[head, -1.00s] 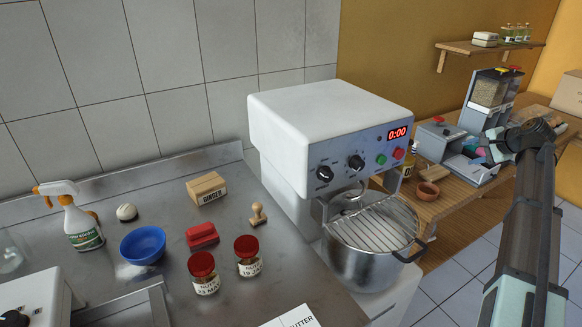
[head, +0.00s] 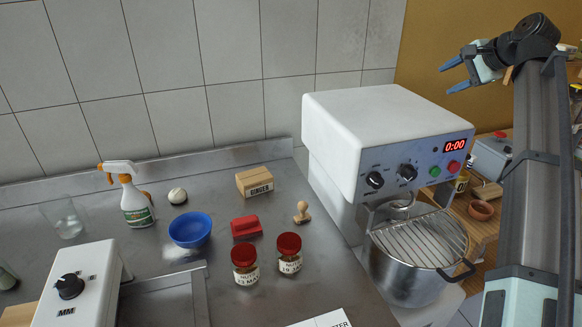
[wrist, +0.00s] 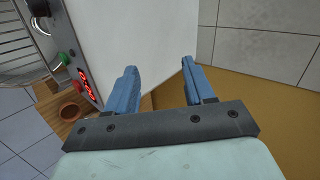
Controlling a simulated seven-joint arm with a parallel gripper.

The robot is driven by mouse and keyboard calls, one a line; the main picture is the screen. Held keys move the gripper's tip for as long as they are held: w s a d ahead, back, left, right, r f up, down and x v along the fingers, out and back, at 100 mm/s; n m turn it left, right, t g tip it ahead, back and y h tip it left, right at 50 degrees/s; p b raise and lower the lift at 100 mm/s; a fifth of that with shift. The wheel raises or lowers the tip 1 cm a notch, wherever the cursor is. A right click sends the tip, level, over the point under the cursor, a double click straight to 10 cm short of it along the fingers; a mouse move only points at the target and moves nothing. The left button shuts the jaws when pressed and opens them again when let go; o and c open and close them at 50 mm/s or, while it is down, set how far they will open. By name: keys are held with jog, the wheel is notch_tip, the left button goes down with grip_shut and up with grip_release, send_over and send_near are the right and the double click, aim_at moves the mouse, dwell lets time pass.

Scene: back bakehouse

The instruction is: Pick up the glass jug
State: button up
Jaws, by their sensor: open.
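A clear glass vessel (head: 62,218), which looks like the glass jug, stands upright on the steel counter at the left of the head view. No handle can be made out on it. The glass is not in the wrist view.
A white spray bottle (head: 137,205), blue bowl (head: 190,230), ginger box (head: 255,182), red block (head: 245,227) and two red-lidded jars (head: 245,266) stand on the counter. A large mixer (head: 385,135) stands between my gripper and them. A white dial box (head: 75,285) is in front of the glass.

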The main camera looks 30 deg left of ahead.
jog(key=s+a+r+n+g+y, duration=0.1)
jog(key=s+a+r+n, duration=0.15)
jog(key=a, duration=0.75)
jog(key=s+a+r+n+g, duration=0.1)
jog(key=s+a, duration=0.3)
jog(key=a, duration=0.5)
jog(key=s+a+f+n+g+h, duration=0.1)
jog(key=s+a+f+n, duration=0.35)
jog(key=a, duration=0.85)
jog(key=s+a+f+n+g+h, duration=0.1)
jog(key=s+a+f+n+g, duration=0.25)
jog(key=a, duration=0.85)
jog(key=s+a+f+n+t+h, duration=0.1)
jog(key=s+a+f+n+h, duration=0.3)
jog(key=a, duration=0.9)
jog(key=s+a+f+n, duration=0.4)
jog(key=s+a, duration=0.1)
jog(key=a, duration=0.2)
jog(key=s+a+f+n, duration=0.3)
jog(key=s+a+n, duration=0.15)
jog(key=a, duration=0.25)
jog(key=n+h, duration=0.3)
jog(key=n, duration=0.4)
send_near(80, 208)
jog(key=shift+g, duration=0.35)
jog(key=f, duration=1.2)
jog(key=shift+w+a+f, duration=0.1)
jog(key=shift+w+f, duration=0.25)
jog(key=shift+f, duration=0.05)
grip_shut()
